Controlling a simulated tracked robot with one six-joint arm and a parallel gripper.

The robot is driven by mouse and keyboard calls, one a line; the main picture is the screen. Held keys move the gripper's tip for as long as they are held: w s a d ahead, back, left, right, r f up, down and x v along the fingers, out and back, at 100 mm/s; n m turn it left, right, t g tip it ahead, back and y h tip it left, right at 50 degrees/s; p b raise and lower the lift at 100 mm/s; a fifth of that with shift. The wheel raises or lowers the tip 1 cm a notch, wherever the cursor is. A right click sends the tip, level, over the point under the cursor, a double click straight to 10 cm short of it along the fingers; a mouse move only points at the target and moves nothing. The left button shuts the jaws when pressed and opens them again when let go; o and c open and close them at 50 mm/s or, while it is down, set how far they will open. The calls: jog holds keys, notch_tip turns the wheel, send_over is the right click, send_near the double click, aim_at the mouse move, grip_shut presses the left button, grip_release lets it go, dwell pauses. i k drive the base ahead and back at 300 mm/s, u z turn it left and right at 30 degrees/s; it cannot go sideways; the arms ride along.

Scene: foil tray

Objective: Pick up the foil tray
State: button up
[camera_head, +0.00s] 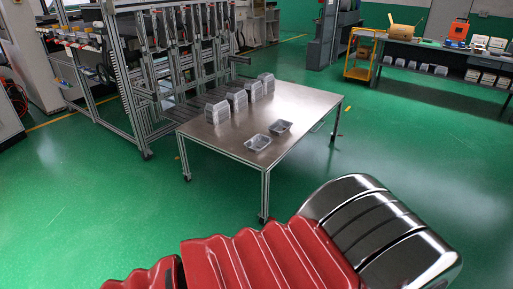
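Two single foil trays lie apart from each other on the metal table (205,135) in the head camera view. One silver foil tray (258,142) is near the table's front edge, open side up. The other foil tray (280,127) lies a little behind it and to the right. Several stacks of foil trays stand in a row along the table's back left, the nearest stack (217,112) at the left end. My gripper is not in view.
An aluminium frame machine (133,85) stands right behind the table's left side. A workbench (430,50) with boxes and a yellow cart (362,55) are at the back right. Green floor is clear around the table's front and right.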

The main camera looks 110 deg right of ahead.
aim_at(255, 144)
jog(key=z, duration=3.9)
